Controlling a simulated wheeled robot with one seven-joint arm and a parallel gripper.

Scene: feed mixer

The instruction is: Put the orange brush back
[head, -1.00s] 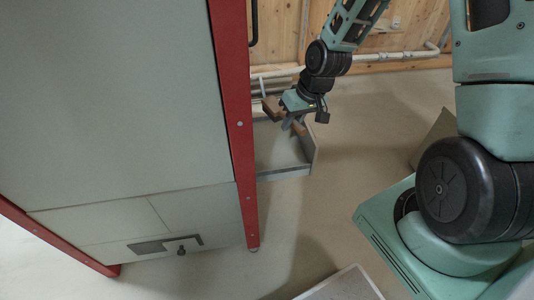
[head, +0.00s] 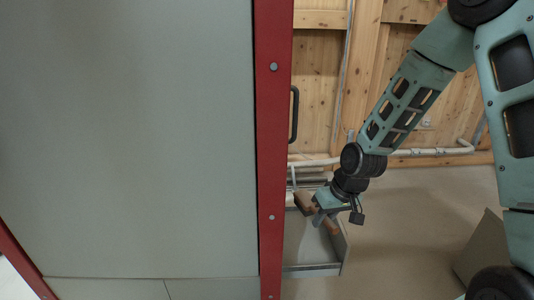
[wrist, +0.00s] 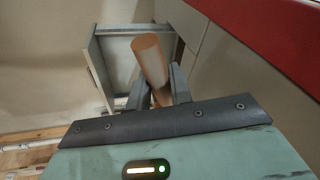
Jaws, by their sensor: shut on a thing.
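The orange-brown brush (head: 304,203) is held in my gripper (head: 319,212), with one part left of the jaws and the other sticking out lower right. In the wrist view, the round end of its handle (wrist: 150,58) stands up between the fingers of my gripper (wrist: 158,86), which are shut on it. The rest of the brush is hidden there. My gripper is over an open grey tray or drawer (head: 312,268), beside the red-edged cabinet. The tray also shows behind the handle in the wrist view (wrist: 98,72). Whether the brush touches the tray I cannot tell.
The tall grey cabinet panel (head: 150,140) with its red post (head: 272,150) stands close left of my gripper. A white pipe (head: 430,151) runs along the wooden wall (head: 318,85) behind. Floor (head: 400,235) right of the tray is clear. A grey panel (head: 482,247) stands at right.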

